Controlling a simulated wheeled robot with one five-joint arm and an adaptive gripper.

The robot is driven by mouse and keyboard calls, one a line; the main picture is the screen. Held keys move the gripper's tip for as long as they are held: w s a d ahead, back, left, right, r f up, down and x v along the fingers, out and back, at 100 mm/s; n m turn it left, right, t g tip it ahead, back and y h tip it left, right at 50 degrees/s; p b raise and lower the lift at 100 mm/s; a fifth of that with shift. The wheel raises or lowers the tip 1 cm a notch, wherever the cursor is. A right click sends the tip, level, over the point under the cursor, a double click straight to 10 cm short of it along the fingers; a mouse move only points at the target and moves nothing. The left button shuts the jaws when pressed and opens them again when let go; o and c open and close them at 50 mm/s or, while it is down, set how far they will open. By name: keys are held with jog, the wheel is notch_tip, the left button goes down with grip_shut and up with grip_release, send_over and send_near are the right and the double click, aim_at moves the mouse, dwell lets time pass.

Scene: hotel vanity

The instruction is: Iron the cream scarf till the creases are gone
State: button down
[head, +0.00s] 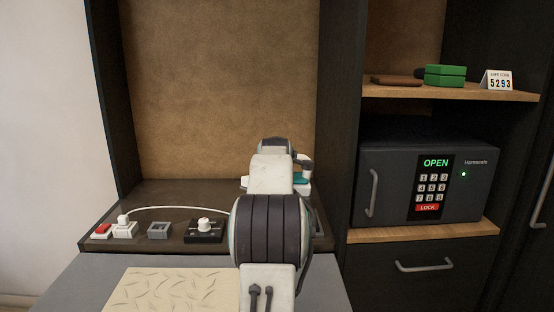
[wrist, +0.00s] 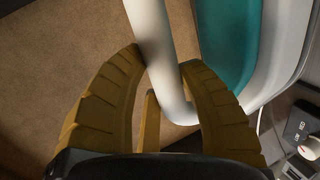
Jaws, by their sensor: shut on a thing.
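The cream scarf (head: 170,291) lies flat at the lower left of the head view, on a grey surface (head: 85,283). Many short dark crease marks show across it, and its near part is cut off by the frame. The white and teal iron (head: 303,181) is partly hidden behind my arm on the dark counter. In the wrist view, my gripper (wrist: 163,60) has its two ridged yellow-brown fingers shut around the iron's white handle (wrist: 152,30). The iron's teal body (wrist: 226,45) is to the right of the fingers. My arm hides the gripper in the head view.
On the dark counter (head: 183,220) are a red switch (head: 102,231), a white plug (head: 124,229) with a white cord, a grey socket (head: 159,231) and a black dial box (head: 204,232). A safe (head: 385,190) reading OPEN stands right, below a shelf (head: 450,93).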

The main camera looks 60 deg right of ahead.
jog(key=shift+r+p, duration=1.3)
jog(key=shift+r, duration=0.65)
